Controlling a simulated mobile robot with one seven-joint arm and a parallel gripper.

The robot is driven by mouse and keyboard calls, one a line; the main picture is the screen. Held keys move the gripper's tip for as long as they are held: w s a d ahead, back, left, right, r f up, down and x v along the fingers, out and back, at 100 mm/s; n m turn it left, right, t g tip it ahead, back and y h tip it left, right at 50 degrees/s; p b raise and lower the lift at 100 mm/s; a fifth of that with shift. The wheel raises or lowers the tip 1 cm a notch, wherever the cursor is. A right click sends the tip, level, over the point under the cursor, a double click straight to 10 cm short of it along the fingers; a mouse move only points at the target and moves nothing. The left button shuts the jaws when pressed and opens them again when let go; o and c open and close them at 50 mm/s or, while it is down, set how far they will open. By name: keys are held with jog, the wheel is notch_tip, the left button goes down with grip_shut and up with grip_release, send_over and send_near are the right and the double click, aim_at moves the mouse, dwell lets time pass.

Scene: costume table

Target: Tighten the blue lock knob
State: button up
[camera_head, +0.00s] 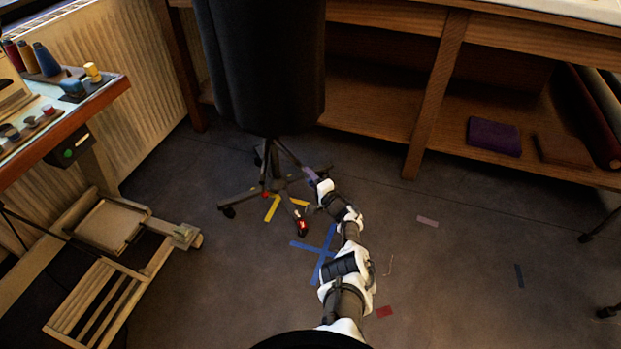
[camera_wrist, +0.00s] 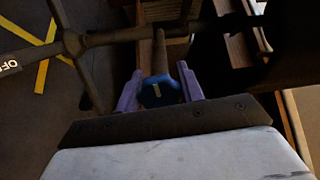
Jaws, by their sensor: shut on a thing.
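A dark dress form (camera_head: 262,65) stands on a wheeled, several-legged base (camera_head: 268,186) in the head view. The blue lock knob (camera_wrist: 158,92) is at the middle of the wrist view, with a pale mark on its face. A rod rises behind it towards the stand's dark bars. My gripper (camera_wrist: 160,84) has its two purple fingers on either side of the knob, shut on it. In the head view my gripper (camera_head: 311,176) reaches low beside the stand's base; the knob cannot be made out there.
Yellow tape (camera_head: 272,208) and a blue tape cross (camera_head: 318,252) lie on the floor. A wooden shelf unit (camera_head: 420,130) stands behind, and a sewing table with its treadle (camera_head: 108,225) at left. A wheel foot (camera_head: 302,228) with a red light is near my arm. The floor at right is mostly clear.

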jog(key=shift+w+r, duration=0.1)
jog(key=shift+r, duration=0.05)
jog(key=o, duration=1)
jog(key=shift+p+v, duration=4.05)
jog(key=shift+v, duration=2.9)
